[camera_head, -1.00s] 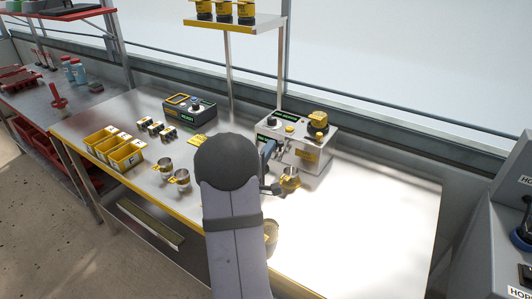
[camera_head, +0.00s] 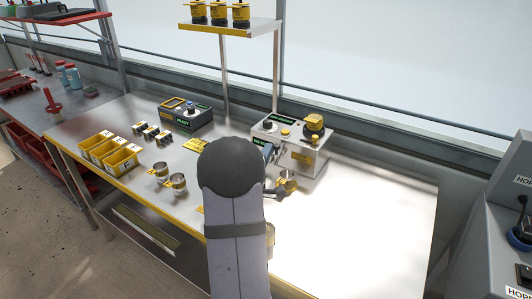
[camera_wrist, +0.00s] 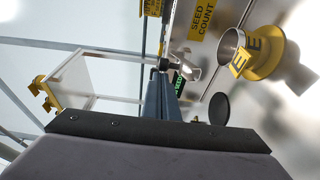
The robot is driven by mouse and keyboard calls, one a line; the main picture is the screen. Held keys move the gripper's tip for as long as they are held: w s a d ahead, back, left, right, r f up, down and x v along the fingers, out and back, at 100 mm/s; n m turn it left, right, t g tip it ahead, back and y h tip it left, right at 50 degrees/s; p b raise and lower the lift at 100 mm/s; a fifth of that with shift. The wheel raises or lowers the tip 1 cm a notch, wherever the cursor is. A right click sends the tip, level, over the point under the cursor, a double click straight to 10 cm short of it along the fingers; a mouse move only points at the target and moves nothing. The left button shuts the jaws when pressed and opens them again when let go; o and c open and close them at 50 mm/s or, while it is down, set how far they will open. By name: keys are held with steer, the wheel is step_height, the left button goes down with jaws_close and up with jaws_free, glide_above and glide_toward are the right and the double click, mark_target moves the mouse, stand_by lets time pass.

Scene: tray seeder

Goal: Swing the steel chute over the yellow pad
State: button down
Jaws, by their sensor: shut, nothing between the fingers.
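My gripper (camera_wrist: 165,66) is shut and empty in the wrist view, its blue-grey fingers beside a bright steel piece (camera_wrist: 193,62) that may be the chute; I cannot tell if they touch. In the head view the gripper (camera_head: 271,153) is mostly hidden behind my arm, in front of the grey seeder unit (camera_head: 305,157). A steel cup on a yellow base marked E (camera_wrist: 262,58) stands right of the fingers in the wrist view. A flat yellow patch (camera_head: 196,145), possibly the pad, lies on the bench left of the unit in the head view.
Two steel cups (camera_head: 178,183) stand left of my arm. Yellow bins (camera_head: 122,160) and a dark control box (camera_head: 189,115) are farther left. A raised shelf (camera_head: 235,29) holds yellow-and-black items. The bench's right side (camera_head: 375,205) is clear.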

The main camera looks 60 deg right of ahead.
mark_target(278, 149)
steer(key=shift+s+t, duration=0.2)
steer(key=shift+t, duration=0.1)
steer(key=shift+s+d+f+n+t+y+b, duration=0.1)
steer(key=shift+s+d+n+t+y+b, duration=0.15)
steer(key=shift+s+n+t+b, duration=0.4)
steer(key=shift+s+d+n+t+y+b, duration=0.1)
steer(key=shift+s+n+t+y+b, duration=0.2)
steer(key=shift+s+b, duration=0.65)
steer(key=shift+s+d+b, duration=0.15)
steer(key=shift+s+b, duration=0.2)
steer(key=shift+b, duration=0.15)
steer(key=shift+s+d+r, duration=0.1)
steer(key=shift+s+r, duration=0.1)
steer(key=shift+r, duration=0.05)
steer(key=s+a+b, duration=0.5)
steer(key=a, duration=0.1)
steer(key=shift+s+f, duration=0.2)
steer(key=shift+f, duration=0.1)
